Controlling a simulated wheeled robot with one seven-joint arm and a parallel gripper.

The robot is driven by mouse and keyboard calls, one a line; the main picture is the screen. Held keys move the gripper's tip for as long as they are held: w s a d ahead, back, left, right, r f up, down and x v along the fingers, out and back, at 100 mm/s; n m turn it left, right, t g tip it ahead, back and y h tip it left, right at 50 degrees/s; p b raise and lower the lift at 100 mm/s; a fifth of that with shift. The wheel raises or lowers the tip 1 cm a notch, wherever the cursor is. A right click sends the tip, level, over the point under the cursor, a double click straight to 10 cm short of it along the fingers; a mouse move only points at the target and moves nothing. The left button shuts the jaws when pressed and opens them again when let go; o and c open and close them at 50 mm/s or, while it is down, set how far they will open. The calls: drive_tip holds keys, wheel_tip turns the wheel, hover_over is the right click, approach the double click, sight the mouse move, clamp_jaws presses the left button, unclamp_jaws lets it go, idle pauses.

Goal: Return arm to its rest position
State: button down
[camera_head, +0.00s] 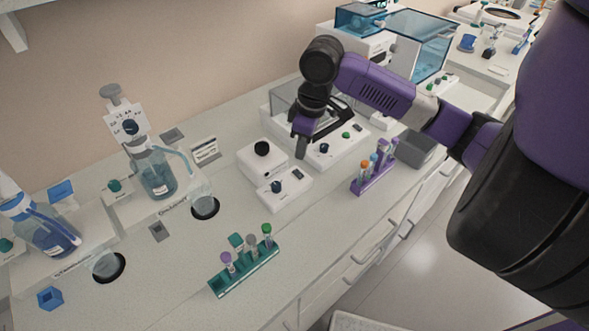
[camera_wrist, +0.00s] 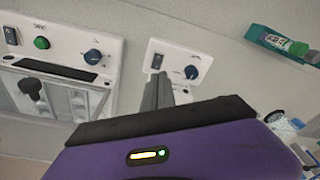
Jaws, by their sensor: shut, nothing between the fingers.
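My gripper (camera_head: 301,146) hangs from my purple and black arm above the bench in the head view, pointing down. Its fingers are shut and hold nothing. They are beside a small white device with a dark blue knob (camera_head: 277,186), a little to its upper right in the picture. In the wrist view the closed fingers (camera_wrist: 158,92) show in front of the white panel with a blue knob (camera_wrist: 191,72). I cannot tell the exact height of the fingertips above the bench.
A purple rack of tubes (camera_head: 372,183) stands right of my gripper, near the bench edge. A teal rack (camera_head: 244,271) stands at the front. Bottles, including a dispenser bottle (camera_head: 157,178), stand left. A clear-lidded machine (camera_head: 420,45) is at the back. Bare bench lies around the teal rack.

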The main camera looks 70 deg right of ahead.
idle(0.3)
drive_tip(key=w+d+r+t+h, duration=0.1)
drive_tip(key=w+r+t, duration=0.3)
drive_tip(key=w+r, duration=0.3)
drive_tip(key=w+r+t+h, duration=0.1)
drive_tip(key=w+r+t, duration=0.35)
drive_tip(key=w, duration=0.45)
drive_tip(key=w+a+r+m+t+h, duration=0.2)
drive_tip(key=w+a+r+t, duration=0.25)
drive_tip(key=r, duration=0.35)
drive_tip(key=w+a+r+m+t+h, duration=0.1)
drive_tip(key=w+a+r+m+t, duration=0.15)
drive_tip(key=a+r+t, duration=0.35)
drive_tip(key=s+a+f+n+g+y+b, duration=0.1)
drive_tip(key=s+a+f+g, duration=0.1)
drive_tip(key=s+a+f, duration=0.6)
drive_tip(key=s+a+f+n+g+y+b, duration=0.1)
drive_tip(key=s+a+f+n+g+y, duration=0.1)
drive_tip(key=s+a+f, duration=0.7)
drive_tip(key=s+a+f+n+g+y+b, duration=0.1)
drive_tip(key=s+a+f+n+g+y, duration=0.1)
drive_tip(key=s+a+f, duration=0.7)
drive_tip(key=s+f, duration=0.2)
drive_tip(key=s, duration=0.6)
